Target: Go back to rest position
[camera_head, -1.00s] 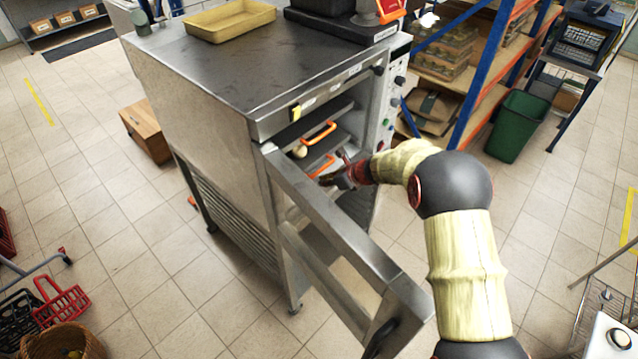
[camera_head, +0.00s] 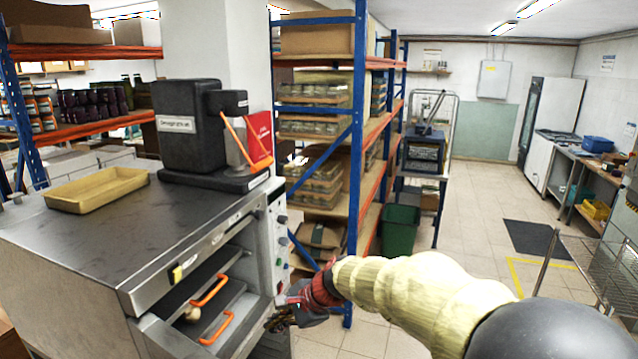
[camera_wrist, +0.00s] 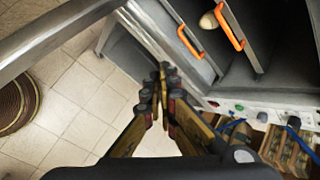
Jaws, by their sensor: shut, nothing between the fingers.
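My gripper (camera_head: 284,314) is in front of the open steel oven cabinet (camera_head: 60,290), close to the right side of its opening. Its fingers are shut and empty, and they also show together in the wrist view (camera_wrist: 163,75). Inside the oven are trays with orange handles (camera_head: 210,290). A small pale round object (camera_head: 193,313) sits on one tray. In the wrist view the handles (camera_wrist: 232,28) and the pale object (camera_wrist: 208,20) lie beyond my fingers, apart from them. The open door frame (camera_wrist: 50,38) crosses the upper left of the wrist view.
A yellow tray (camera_head: 96,190) and a black machine (camera_head: 190,130) stand on the oven top. Blue-orange shelving (camera_head: 357,150) with jars rises behind my gripper. A green bin (camera_head: 400,230) stands beside it. Open floor (camera_head: 480,220) lies to the right. A wicker basket (camera_wrist: 18,100) is on the floor.

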